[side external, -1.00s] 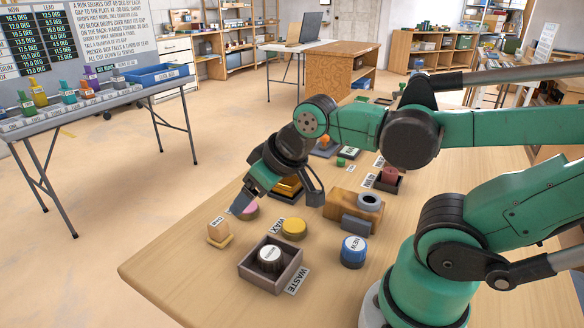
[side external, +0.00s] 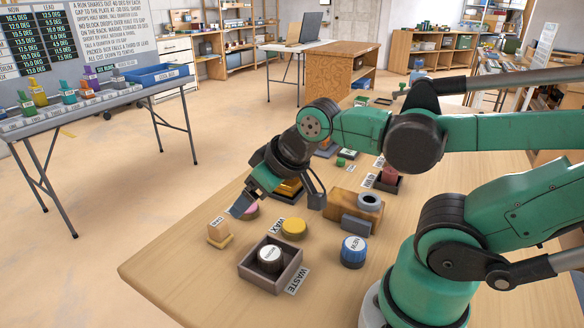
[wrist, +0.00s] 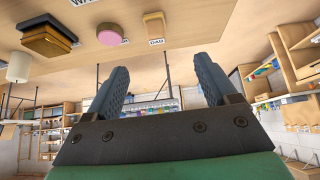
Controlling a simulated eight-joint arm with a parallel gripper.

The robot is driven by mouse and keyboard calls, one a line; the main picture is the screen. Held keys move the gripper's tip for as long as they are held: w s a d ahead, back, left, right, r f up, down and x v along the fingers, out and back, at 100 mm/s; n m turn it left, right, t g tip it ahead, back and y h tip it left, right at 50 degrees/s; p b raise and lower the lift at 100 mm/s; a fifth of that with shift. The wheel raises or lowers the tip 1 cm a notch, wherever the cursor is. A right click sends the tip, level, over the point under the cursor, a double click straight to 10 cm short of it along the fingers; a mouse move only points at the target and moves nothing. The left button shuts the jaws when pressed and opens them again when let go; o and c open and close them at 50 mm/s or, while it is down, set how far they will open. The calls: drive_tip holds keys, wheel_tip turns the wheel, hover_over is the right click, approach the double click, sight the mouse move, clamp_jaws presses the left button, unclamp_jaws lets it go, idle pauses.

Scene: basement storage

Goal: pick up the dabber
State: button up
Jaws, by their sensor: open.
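The dabber (side external: 219,231) is a small tan block on a wider base, with a white label that seems to read DAB. It stands upright near the table's front left edge. In the wrist view the dabber (wrist: 154,27) shows upside down at the top, beyond the fingertips. My gripper (side external: 241,207) is open and empty, above the table and close to the dabber, on its upper right in the side view. The two blue-grey fingers of my gripper (wrist: 161,75) stand wide apart in the wrist view, with nothing between them.
A pink round pad (side external: 251,211) lies right beside the dabber, partly behind my gripper. A yellow disc (side external: 293,228), a waste tray (side external: 247,272) holding a jar, and a blue-ribbed jar (side external: 353,251) stand nearby. The table (side external: 185,273) is clear at its front left.

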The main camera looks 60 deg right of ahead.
drive_tip(key=n+g, duration=0.7)
drive_tip(key=n, duration=1)
hover_over(217, 222)
drive_tip(key=f, duration=0.5)
drive_tip(key=shift+s, duration=0.3)
drive_tip(key=shift+w+f+n, duration=0.25)
drive_tip(key=shift+f+n, duration=0.15)
drive_tip(key=shift+f, duration=2.95)
